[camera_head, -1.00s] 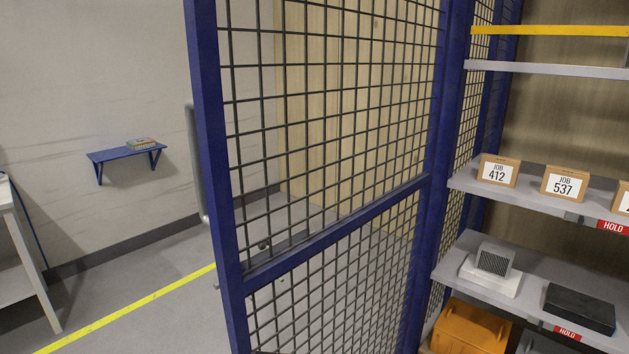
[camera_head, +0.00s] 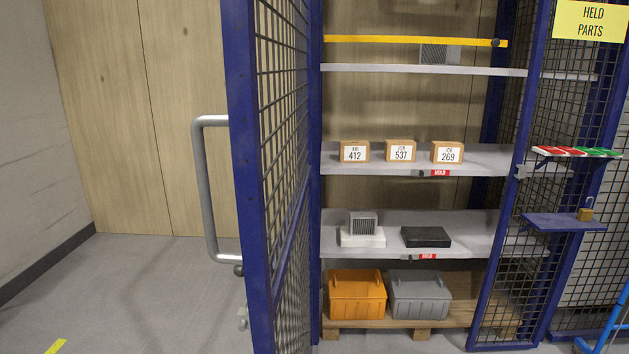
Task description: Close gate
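The gate (camera_head: 246,165) is a blue-framed mesh panel, standing open at the left side of the shelf cage and seen nearly edge-on. A grey tubular handle (camera_head: 203,190) sticks out on its left side. The cage opening to the right of the gate is uncovered, with the shelves in plain sight. A blue mesh frame (camera_head: 512,200) stands at the right of the opening. Neither of my grippers is in view.
Inside stand small job boxes (camera_head: 401,151), an orange bin (camera_head: 357,295) and a grey bin (camera_head: 420,295). A blue ledge (camera_head: 562,223) with a padlock (camera_head: 586,210) juts out at right. Blue tubing (camera_head: 612,318) stands at the lower right. The floor (camera_head: 150,300) at left is clear.

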